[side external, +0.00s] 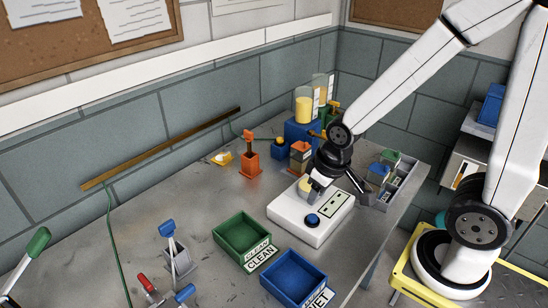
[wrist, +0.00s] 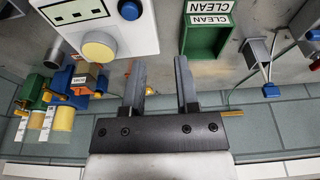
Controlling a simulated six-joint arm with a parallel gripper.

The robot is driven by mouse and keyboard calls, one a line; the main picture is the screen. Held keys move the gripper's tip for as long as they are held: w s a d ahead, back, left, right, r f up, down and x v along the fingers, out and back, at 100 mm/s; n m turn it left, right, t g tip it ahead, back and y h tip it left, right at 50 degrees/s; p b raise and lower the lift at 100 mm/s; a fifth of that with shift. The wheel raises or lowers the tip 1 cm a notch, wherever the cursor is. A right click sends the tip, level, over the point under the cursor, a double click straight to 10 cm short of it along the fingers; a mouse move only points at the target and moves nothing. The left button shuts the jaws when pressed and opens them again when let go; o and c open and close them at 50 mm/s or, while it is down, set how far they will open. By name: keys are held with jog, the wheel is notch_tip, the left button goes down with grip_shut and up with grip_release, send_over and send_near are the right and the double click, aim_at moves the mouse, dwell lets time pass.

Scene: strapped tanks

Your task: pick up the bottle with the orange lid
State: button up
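A small bottle with an orange lid (side external: 300,147) stands upright near the back of the bench, left of my arm in the side view. Its lower part sits in or behind an orange holder; I cannot tell which. In the wrist view an orange-lidded, labelled bottle (wrist: 80,86) shows at the left, seen upside down among the orange and blue blocks. My gripper (side external: 314,192) is over the white device, in front of the bottle and apart from it. In the wrist view my gripper (wrist: 160,68) has its two fingers apart with nothing between them.
The white device (side external: 332,213) has a blue button and yellow pad. Tanks of yellow liquid (side external: 304,108) stand behind. A grey rack (side external: 392,192) holds bottles with green and blue lids. A green CLEAN bin (side external: 242,236) and blue bin (side external: 294,277) sit in front. The bench's left middle is clear.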

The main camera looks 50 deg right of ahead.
jog(key=o, duration=0.7)
jog(key=m+g, duration=0.3)
jog(key=m, duration=1.5)
send_over(302, 145)
notch_tip(302, 145, down, 5)
jog(key=shift+a+r, duration=0.1)
jog(key=shift+f, duration=0.2)
jog(key=shift+f, duration=1.2)
jog(key=shift+f, duration=0.15)
